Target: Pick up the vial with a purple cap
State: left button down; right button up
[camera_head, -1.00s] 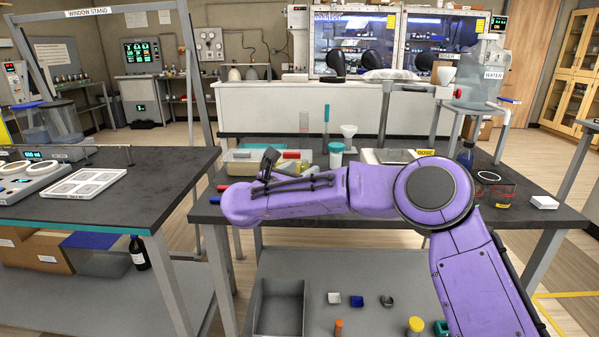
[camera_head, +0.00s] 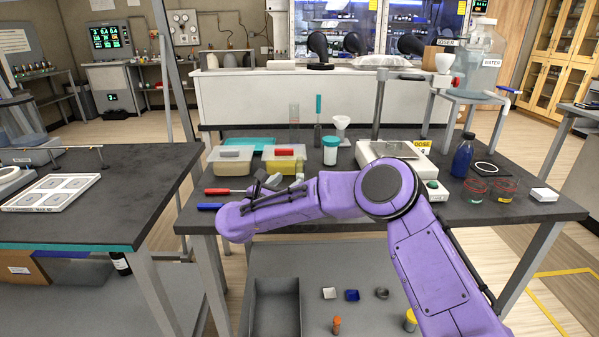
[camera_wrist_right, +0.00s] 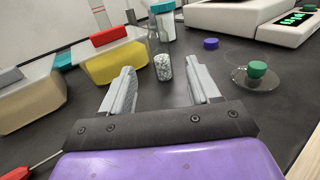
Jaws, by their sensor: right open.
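A small purple cap (camera_wrist_right: 211,44) shows on the dark bench in the right wrist view, beyond and right of my fingertips. I cannot tell whether a vial is under it. A small clear vial (camera_wrist_right: 163,67) with speckled grey-white contents stands nearer, between and just beyond my fingers, with no cap visible on it. My right gripper (camera_wrist_right: 161,76) is open, with nothing held between its fingers. In the head view my right gripper (camera_head: 275,184) is low over the front left of the bench, and its arm hides part of the bench. My left gripper is not in view.
A yellow container with a red block (camera_wrist_right: 115,58) stands left of my fingers. A green-capped item (camera_wrist_right: 257,70) sits on a clear dish at right. A teal-lidded jar (camera_head: 331,150), a balance (camera_head: 410,160) and a blue bottle (camera_head: 462,157) stand farther back. A red-handled tool (camera_head: 222,191) lies at left.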

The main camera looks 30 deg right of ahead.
aim_at(297, 174)
jog(key=p+x, duration=0.1)
jog(key=x, duration=0.4)
jog(key=shift+d, duration=0.2)
jog(key=c, duration=1.1)
jog(key=shift+r, duration=0.1)
